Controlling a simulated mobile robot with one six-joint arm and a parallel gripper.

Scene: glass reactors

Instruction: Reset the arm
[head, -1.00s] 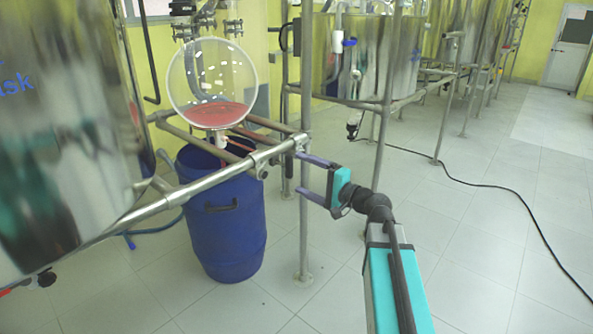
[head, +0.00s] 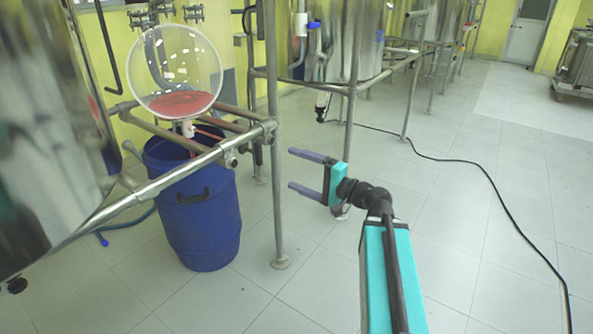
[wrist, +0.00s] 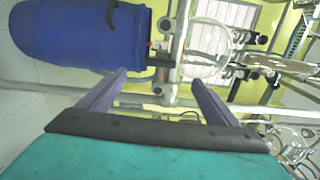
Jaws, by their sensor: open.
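My gripper (head: 299,171) is at the middle of the head view, with two purple fingers spread apart and pointing left. Nothing is between the fingers. It is in open air to the right of the metal frame post (head: 273,130) and does not appear to touch it. My arm reaches up to it from the lower right. In the wrist view the two fingers (wrist: 150,92) also stand apart and empty, with the blue drum and the frame beyond them.
A round glass flask (head: 175,70) holding red liquid sits in the pipe frame (head: 190,165), above a blue drum (head: 200,215). A shiny steel tank (head: 50,130) fills the left. A black cable (head: 470,162) crosses the tiled floor.

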